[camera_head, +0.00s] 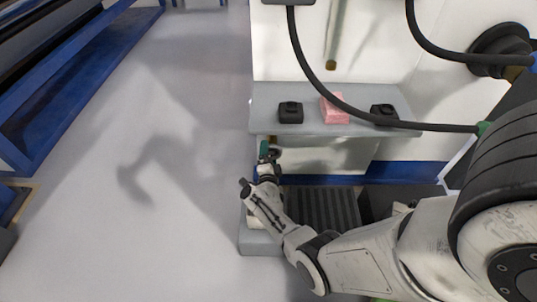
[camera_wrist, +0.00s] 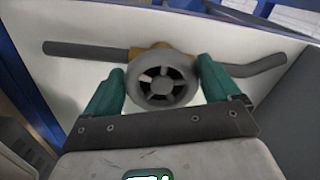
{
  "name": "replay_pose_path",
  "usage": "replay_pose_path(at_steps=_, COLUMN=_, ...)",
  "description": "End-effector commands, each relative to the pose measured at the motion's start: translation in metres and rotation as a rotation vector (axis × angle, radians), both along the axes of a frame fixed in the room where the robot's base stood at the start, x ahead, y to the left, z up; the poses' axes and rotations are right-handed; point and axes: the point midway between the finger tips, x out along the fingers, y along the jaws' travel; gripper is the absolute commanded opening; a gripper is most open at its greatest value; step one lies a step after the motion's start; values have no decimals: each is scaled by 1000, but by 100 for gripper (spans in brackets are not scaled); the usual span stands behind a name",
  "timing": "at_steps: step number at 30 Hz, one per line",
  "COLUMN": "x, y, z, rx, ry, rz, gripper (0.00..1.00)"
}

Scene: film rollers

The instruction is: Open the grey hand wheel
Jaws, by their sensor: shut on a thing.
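The grey hand wheel (camera_wrist: 161,97) shows in the middle of the wrist view. It is round with several dark openings between its spokes, and sits on a brass-coloured valve body (camera_wrist: 151,56) in a grey pipe. My gripper (camera_wrist: 160,84) has its green fingers on the left and right sides of the wheel, shut on its rim. In the head view my gripper (camera_head: 266,165) is below the front edge of the grey shelf, at its left end. The wheel cannot be made out there.
A grey shelf (camera_head: 340,125) above my gripper carries two black objects (camera_head: 290,112) and a pink block (camera_head: 334,109). Black hoses (camera_head: 340,98) hang over it. A dark ribbed surface (camera_head: 322,208) lies right of my gripper. The floor (camera_head: 150,130) to the left is clear.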

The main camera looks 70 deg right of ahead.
Motion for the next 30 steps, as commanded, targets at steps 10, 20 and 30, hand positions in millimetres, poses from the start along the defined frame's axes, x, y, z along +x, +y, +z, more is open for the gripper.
replay_pose_path(at_steps=10, x=-1, y=1, z=-3, rx=-37, ry=97, rz=1, gripper=59)
replay_pose_path(at_steps=20, x=-1, y=1, z=-3, rx=-40, ry=107, rz=1, gripper=59)
replay_pose_path(at_steps=30, x=-1, y=0, z=-2, rx=-41, ry=105, rz=1, gripper=100)
